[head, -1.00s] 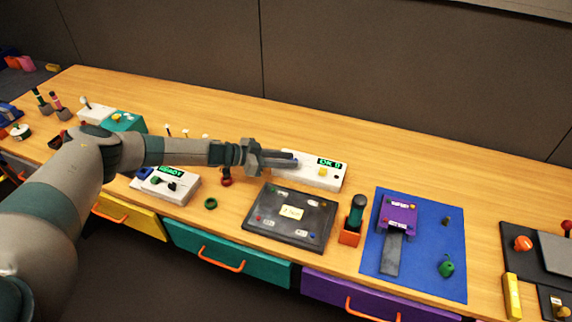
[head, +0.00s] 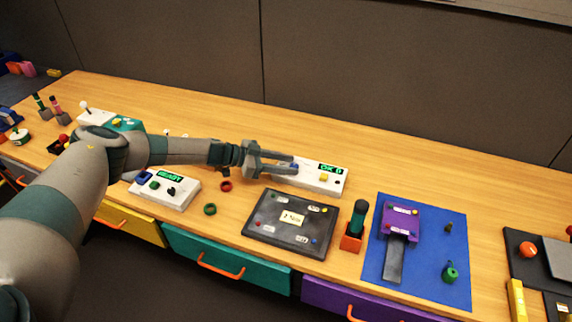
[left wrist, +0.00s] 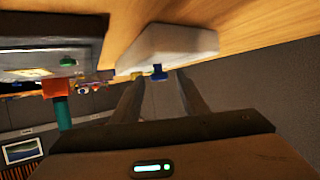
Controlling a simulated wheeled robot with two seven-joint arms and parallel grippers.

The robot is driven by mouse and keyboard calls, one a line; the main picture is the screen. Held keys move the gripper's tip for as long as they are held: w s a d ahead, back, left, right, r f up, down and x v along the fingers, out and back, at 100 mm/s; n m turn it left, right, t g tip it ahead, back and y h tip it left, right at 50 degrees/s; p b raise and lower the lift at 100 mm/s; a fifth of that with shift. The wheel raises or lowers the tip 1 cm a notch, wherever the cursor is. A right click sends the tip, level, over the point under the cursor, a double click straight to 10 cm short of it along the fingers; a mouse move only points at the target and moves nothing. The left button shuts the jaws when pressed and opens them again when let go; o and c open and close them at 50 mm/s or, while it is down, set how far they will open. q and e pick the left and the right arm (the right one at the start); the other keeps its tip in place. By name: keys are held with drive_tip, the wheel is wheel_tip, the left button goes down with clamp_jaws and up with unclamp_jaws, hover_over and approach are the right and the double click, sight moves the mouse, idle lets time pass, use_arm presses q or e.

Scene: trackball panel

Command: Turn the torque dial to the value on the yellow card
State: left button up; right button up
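A white panel (head: 318,187) has a green-lit display (head: 330,168), a yellow button (head: 323,177) and a blue knob (head: 295,167). I take the blue knob for the torque dial, but no label is readable. My left gripper (head: 296,168) is open, with its fingertips around or just beside the blue knob. In the left wrist view the blue knob (left wrist: 158,71) sits on the white panel (left wrist: 170,45), ahead of the spread fingers. The yellow card (head: 292,218) lies on a dark board (head: 270,234); its small writing is hard to read. My right gripper is out of view.
A second white panel (head: 184,198) reads READY. A red ring (head: 226,186) and a green ring (head: 210,209) lie near it. A green-handled tool stands in an orange holder (head: 351,243), left of a blue mat (head: 440,230). The table behind the panel is clear.

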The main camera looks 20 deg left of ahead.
use_arm(q)
drive_tip(key=b+v, duration=0.1)
drive_tip(key=v, duration=0.6)
drive_tip(key=shift+s+a, duration=0.15)
drive_tip(key=shift+a, duration=0.25)
drive_tip(key=b+v, duration=0.1)
drive_tip(key=v, duration=0.8)
drive_tip(key=shift+a+r+b, duration=0.15)
drive_tip(key=shift+r+b, duration=0.1)
drive_tip(key=shift+b, duration=0.05)
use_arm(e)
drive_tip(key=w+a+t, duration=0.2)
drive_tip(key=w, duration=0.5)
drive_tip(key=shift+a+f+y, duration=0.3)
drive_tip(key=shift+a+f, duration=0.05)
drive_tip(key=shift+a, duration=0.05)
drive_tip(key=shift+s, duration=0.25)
